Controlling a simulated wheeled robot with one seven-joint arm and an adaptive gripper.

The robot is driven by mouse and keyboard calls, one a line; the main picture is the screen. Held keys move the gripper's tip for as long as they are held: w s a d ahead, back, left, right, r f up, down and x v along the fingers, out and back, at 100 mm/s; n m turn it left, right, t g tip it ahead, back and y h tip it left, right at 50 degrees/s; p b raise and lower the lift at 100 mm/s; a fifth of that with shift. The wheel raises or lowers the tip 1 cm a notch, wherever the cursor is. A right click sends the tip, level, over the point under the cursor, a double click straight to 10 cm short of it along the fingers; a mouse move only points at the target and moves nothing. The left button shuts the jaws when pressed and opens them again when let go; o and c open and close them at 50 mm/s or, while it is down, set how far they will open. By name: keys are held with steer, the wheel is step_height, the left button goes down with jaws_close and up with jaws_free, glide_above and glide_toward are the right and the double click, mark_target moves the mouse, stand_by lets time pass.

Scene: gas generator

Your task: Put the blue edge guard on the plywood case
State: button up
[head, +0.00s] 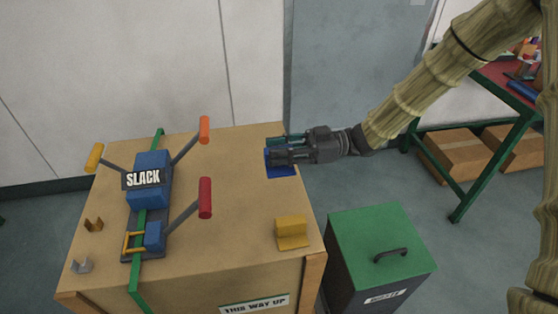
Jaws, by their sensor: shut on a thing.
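The plywood case (230,240) stands in front of me, with its top face in view and a "THIS WAY UP" label on its front. The blue edge guard (284,171) is at the far right part of the case top, near the right edge. My gripper (275,152) comes in from the right and is shut on the blue edge guard. The gripper covers much of the guard, and I cannot tell whether the guard touches the case.
A blue tensioner (151,180) marked SLACK sits on a green strap (137,276) at the left of the case top. A yellow edge guard (291,232) lies at the front right. A green-lidded waste bin (365,235) stands right of the case. A green-legged bench (478,175) stands farther right.

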steer(key=shift+r, duration=0.55)
steer(key=shift+w+a+r+t, duration=0.15)
steer(key=shift+w+r+t, duration=0.05)
steer(key=shift+w+t, duration=0.1)
steer(key=w+d+f+m+t+h+p, duration=0.2)
steer(key=w+d+m+t+h+p, duration=0.25)
steer(key=w+m+t, duration=0.8)
steer(key=s+d+f+m+t+h+p, duration=0.2)
steer(key=d+f+m+t+h+p, duration=0.3)
steer(key=d+f+h, duration=0.6)
steer(key=d+m+t+h, duration=0.2)
steer(key=t, duration=0.1)
steer(key=shift+s+d+m, duration=0.25)
steer(key=shift+d+m, duration=0.1)
steer(key=shift+d, duration=0.05)
